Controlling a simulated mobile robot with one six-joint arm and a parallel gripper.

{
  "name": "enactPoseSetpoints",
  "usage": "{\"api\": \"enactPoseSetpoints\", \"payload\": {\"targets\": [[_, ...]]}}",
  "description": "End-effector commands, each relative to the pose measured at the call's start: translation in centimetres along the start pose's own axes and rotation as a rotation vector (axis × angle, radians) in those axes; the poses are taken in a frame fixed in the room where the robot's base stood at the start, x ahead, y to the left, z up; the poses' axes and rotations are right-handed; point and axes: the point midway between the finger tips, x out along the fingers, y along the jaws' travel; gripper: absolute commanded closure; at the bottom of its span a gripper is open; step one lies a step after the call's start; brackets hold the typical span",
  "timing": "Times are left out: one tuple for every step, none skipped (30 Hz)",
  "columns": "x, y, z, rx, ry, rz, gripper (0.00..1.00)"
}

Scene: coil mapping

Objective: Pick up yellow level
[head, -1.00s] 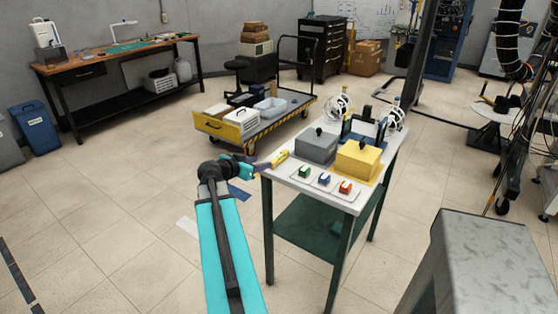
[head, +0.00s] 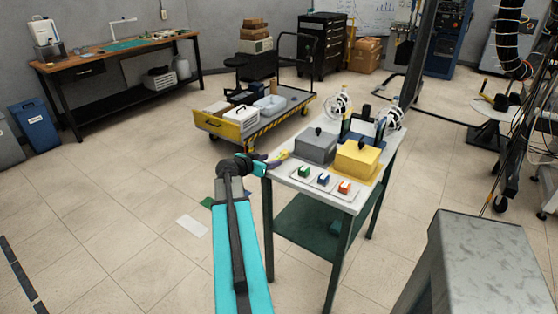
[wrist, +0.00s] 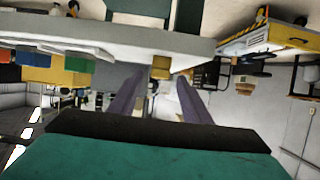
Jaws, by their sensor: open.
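The yellow level (head: 284,155) lies at the left edge of the small work table (head: 330,195), partly hidden by my gripper in the head view. In the wrist view, which looks upside down, a small yellow block that seems to be the level's end (wrist: 161,67) shows between and just beyond the fingertips. My gripper (head: 277,161) is at the table's left edge, close to the level. In the wrist view its two purple fingers (wrist: 159,84) are apart with nothing held between them. Whether they touch the level cannot be told.
A grey box (head: 315,147) and a yellow box (head: 357,161) stand on the table, with small green, blue and orange blocks in front. Two white reels stand behind. A yellow cart (head: 238,127) is beyond the table.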

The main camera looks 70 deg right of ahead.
Motion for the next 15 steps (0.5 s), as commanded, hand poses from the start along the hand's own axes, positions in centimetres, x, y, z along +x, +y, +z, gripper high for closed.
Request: {"api": "enactPoseSetpoints", "payload": {"targets": [[0.0,0.0,0.0,0.0,0.0,0.0,0.56],[0.1,0.0,0.0,0.0,0.0,0.0,0.56],[0.2,0.0,-0.1,0.0,0.0,0.0,0.56],[0.3,0.0,-0.1,0.0,0.0,0.0,0.56],[0.5,0.0,-0.1,0.0,-0.001,0.0,0.56],[0.7,0.0,-0.2,0.0,-0.001,0.001,0.56],[0.9,0.0,-0.2,0.0,-0.001,0.001,0.56],[1.2,0.0,-0.2,0.0,-0.001,0.001,0.56],[1.6,0.0,-0.3,-0.001,-0.001,0.001,0.56],[1.9,0.0,-0.3,-0.001,-0.001,0.001,0.56],[2.2,0.0,-0.4,-0.001,-0.001,0.001,0.56],[2.6,0.0,-0.4,-0.002,-0.001,0.001,0.56],[2.9,0.1,-0.4,-0.002,-0.001,0.001,0.56],[3.3,0.1,-0.4,-0.001,-0.001,0.001,0.56],[3.7,0.1,-0.3,-0.001,-0.001,0.002,0.56]]}}
